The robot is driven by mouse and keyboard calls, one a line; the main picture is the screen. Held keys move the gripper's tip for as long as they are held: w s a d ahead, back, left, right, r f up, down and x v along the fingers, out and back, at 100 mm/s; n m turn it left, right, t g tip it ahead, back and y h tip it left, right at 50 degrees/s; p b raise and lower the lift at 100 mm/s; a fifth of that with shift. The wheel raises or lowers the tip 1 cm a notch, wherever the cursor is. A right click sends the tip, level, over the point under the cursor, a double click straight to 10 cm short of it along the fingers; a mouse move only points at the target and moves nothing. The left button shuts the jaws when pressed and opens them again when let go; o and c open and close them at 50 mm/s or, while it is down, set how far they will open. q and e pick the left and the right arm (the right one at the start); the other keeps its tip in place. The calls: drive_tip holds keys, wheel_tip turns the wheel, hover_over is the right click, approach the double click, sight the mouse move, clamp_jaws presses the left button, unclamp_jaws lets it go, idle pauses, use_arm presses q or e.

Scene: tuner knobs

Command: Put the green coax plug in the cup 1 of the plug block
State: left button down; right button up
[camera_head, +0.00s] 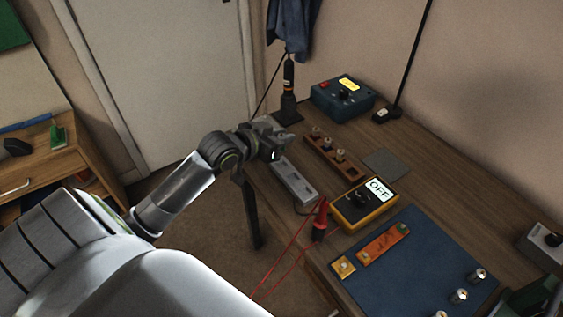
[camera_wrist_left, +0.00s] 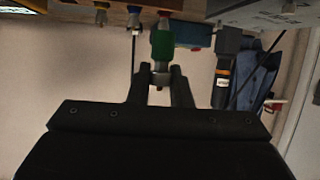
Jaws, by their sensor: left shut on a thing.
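My left gripper (camera_head: 284,143) is above the near-left edge of the workbench, to the left of the wooden plug block (camera_head: 350,172). In the left wrist view, its two fingers (camera_wrist_left: 161,82) are shut on the green coax plug (camera_wrist_left: 162,46), holding it by its metal part. The green plug is hard to make out in the head view. The plug block is a long brown strip with several small upright pieces. In the left wrist view, pieces with red (camera_wrist_left: 163,14), blue and yellow parts line the top, beyond the green plug. Individual cups cannot be told apart.
A grey bar (camera_head: 294,181) lies near the bench's left edge. An orange meter reading OFF (camera_head: 362,203), a red probe (camera_head: 320,222), a blue mat (camera_head: 415,273) and a blue box (camera_head: 342,100) stand around. A black upright tool (camera_head: 289,88) stands behind the gripper.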

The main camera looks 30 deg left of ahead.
use_arm(q)
wheel_tip(320, 180, down, 3)
drive_tip(key=shift+r, duration=0.1)
drive_tip(key=shift+f, duration=2.15)
use_arm(e)
drive_tip(key=shift+w+a+f, duration=0.15)
drive_tip(key=shift+a+f, duration=0.25)
use_arm(q)
drive_tip(key=shift+b, duration=0.3)
drive_tip(key=shift+f, duration=0.2)
drive_tip(key=c, duration=1.3)
unclamp_jaws()
drive_tip(key=shift+r, duration=0.1)
use_arm(e)
drive_tip(key=shift+d, duration=0.25)
